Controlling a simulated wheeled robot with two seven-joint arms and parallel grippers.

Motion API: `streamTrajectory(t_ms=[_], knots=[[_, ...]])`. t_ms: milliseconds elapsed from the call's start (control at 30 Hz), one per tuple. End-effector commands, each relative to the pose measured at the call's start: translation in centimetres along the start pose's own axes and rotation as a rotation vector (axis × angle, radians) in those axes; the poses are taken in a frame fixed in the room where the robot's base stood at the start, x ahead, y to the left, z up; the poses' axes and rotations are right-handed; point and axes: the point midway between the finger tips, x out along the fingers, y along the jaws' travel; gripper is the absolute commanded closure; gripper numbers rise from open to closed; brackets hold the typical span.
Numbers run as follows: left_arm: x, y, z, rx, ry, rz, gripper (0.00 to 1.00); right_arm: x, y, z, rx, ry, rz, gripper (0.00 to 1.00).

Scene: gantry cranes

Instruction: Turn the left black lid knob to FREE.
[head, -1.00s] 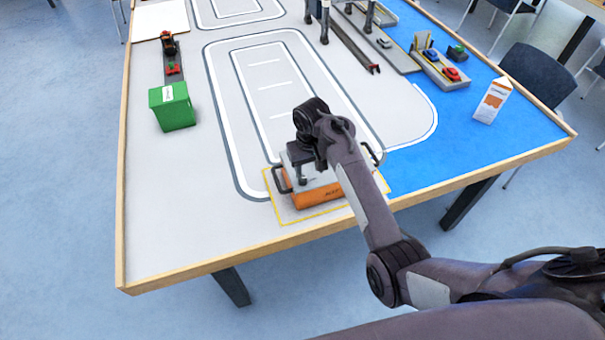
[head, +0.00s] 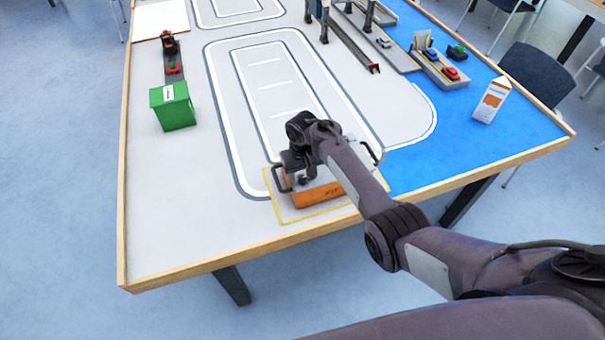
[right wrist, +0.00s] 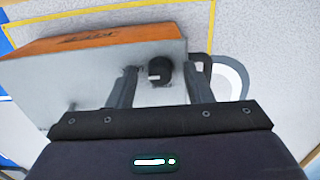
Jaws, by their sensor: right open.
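An orange box (head: 322,194) with a grey lid (right wrist: 95,80) stands in a yellow outlined area at the table's front. The left black lid knob (right wrist: 159,71) shows in the right wrist view, with a pale pointer mark on it, near a dark handle (right wrist: 205,68). My right gripper (head: 303,180) is above the left part of the lid, pointing down. In the right wrist view its two fingers are apart on either side of the knob, with gaps visible. Its dark arm hides part of the lid in the head view. Any lettering around the knob is unreadable. My left gripper is out of view.
A green box (head: 173,107) stands at the left of the table (head: 190,190). A carton (head: 491,99) stands on the blue area at right. Crane legs (head: 324,25) and toy cars stand at the back. The table around the orange box is mostly clear.

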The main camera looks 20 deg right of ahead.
Motion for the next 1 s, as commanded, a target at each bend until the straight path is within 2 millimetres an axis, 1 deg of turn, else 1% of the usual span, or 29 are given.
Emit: streamTrajectory(t_ms=[133,167,400,500,767,1000], knots=[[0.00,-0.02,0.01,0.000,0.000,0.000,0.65,-0.03,0.02,-0.02,0.000,0.001,0.000,0.54],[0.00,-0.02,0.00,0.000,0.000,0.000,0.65,-0.03,0.02,-0.02,0.000,0.001,0.000,0.57],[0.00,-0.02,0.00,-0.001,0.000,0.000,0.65,-0.04,0.03,-0.02,0.000,0.001,0.000,0.88],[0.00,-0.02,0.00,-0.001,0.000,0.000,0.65,-0.04,0.03,-0.02,0.000,0.001,0.000,0.99],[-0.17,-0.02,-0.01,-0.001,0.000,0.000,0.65,-0.12,0.04,-0.04,-0.029,0.001,0.001,0.99],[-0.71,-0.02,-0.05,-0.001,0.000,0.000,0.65,-0.23,0.06,-0.09,-0.154,0.001,0.001,0.99]])
